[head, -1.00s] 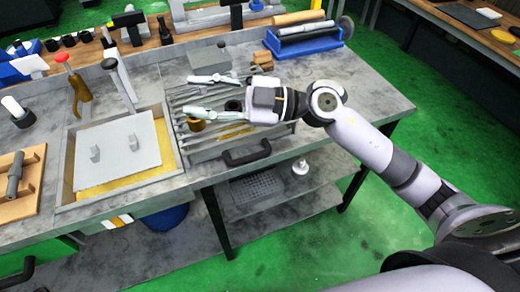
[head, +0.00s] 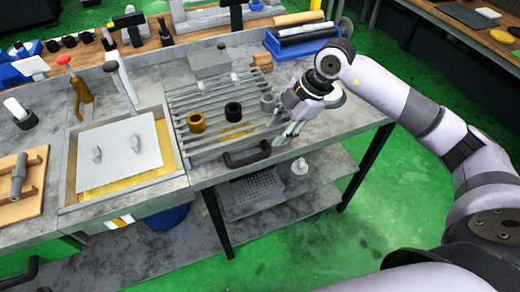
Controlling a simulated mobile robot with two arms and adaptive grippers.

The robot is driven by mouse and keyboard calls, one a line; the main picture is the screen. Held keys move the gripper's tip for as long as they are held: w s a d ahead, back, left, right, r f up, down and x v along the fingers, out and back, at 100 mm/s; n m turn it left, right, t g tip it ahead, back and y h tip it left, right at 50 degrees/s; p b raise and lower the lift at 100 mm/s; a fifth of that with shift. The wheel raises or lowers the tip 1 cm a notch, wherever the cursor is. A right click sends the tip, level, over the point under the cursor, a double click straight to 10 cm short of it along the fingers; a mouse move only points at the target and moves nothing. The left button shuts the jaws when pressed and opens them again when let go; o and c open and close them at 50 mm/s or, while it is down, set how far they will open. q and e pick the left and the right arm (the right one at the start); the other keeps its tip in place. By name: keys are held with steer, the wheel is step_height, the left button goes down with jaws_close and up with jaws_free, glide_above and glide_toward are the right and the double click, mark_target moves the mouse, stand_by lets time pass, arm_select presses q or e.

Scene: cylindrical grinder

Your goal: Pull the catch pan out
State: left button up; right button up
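A slatted metal grate (head: 222,103) is set in the grey bench top. A black bar handle (head: 247,154) sticks out at the bench's front edge, just below the grate. It looks like the catch pan's handle; the pan itself is hidden under the grate and bench top. My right gripper (head: 276,132) is to the right of the handle, pointing down and left over the grate's front right corner. Its fingers look apart, with nothing seen between them. It appears clear of the handle. My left gripper is not in view.
A brass ring (head: 196,122), a black ring (head: 233,111) and a grey ring (head: 268,102) lie on the grate. A tray with a grey plate (head: 118,155) is at left. A lower shelf (head: 290,195) is under the bench. Green floor in front is clear.

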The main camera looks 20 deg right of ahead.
mark_target(258, 155)
steer(key=p+x, duration=0.2)
steer(key=x, duration=0.9)
steer(key=shift+a+f, duration=0.1)
steer(key=shift+c, duration=0.2)
jaws_close()
